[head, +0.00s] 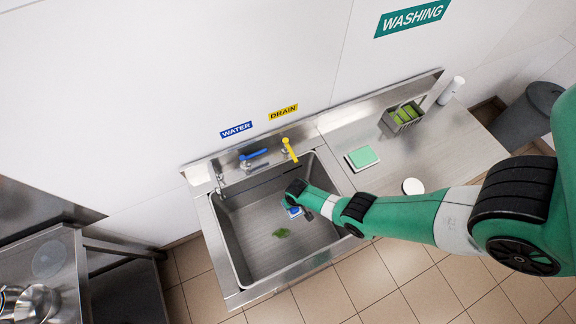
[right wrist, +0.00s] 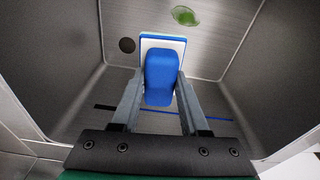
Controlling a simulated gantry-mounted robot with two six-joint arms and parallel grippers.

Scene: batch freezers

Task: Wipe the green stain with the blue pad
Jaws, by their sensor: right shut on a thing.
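The green stain (head: 281,233) lies on the floor of the steel sink (head: 240,262), and it also shows at the top of the right wrist view (right wrist: 186,16). My right gripper (head: 299,207) is inside the sink, to the upper right of the stain in the head view. It is shut on the blue pad (right wrist: 161,76), which has a blue grip and a pale, blue-edged face. A small part of the pad (head: 294,212) shows in the head view. The pad appears apart from the stain; whether it touches the sink floor I cannot tell. My left gripper is not in view.
The sink walls surround the gripper. A blue water lever (head: 253,155) and yellow drain lever (head: 289,150) stand behind the sink. On the right counter are a green-topped pad (head: 362,158), a round white item (head: 413,187) and a rack (head: 401,119). The drain hole (right wrist: 127,45) is beside the pad.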

